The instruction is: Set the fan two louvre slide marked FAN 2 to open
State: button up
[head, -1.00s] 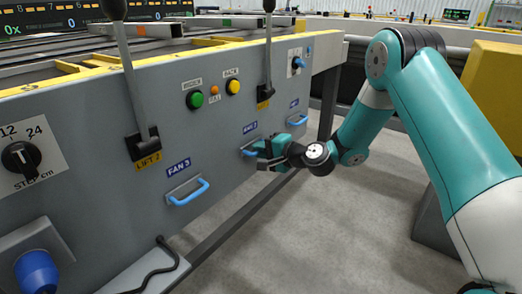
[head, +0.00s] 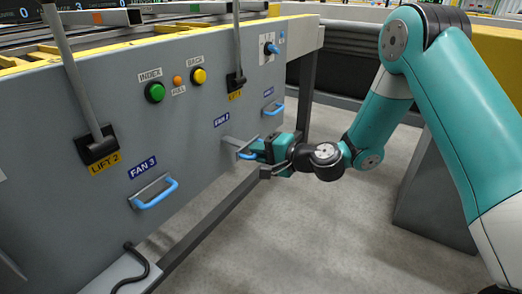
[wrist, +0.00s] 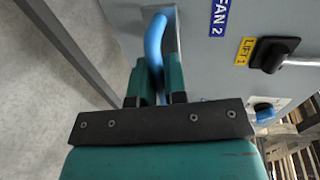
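The FAN 2 slide has a blue handle (head: 243,153) on the grey panel, under the blue FAN 2 label (head: 221,119). The handle (wrist: 154,42) also shows in the wrist view, its near end running between my fingers, with the FAN 2 label (wrist: 219,17) to its right. My gripper (head: 259,151) reaches the handle from the right in the head view. In the wrist view my gripper (wrist: 157,78) has its two teal fingers close on either side of the handle and looks shut on it. The fingers hide part of the handle.
The FAN 3 handle (head: 156,193) is nearer and to the left; another blue handle (head: 273,108) is farther right. LIFT levers (head: 100,145) stick out above. A frame rail (head: 225,210) runs below the panel. Open floor (head: 300,240) lies to the right.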

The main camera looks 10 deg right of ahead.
jog(key=o, duration=0.4)
jog(key=shift+s+d, duration=0.1)
jog(key=shift+p+v, duration=2.6)
jog(key=shift+v, duration=6)
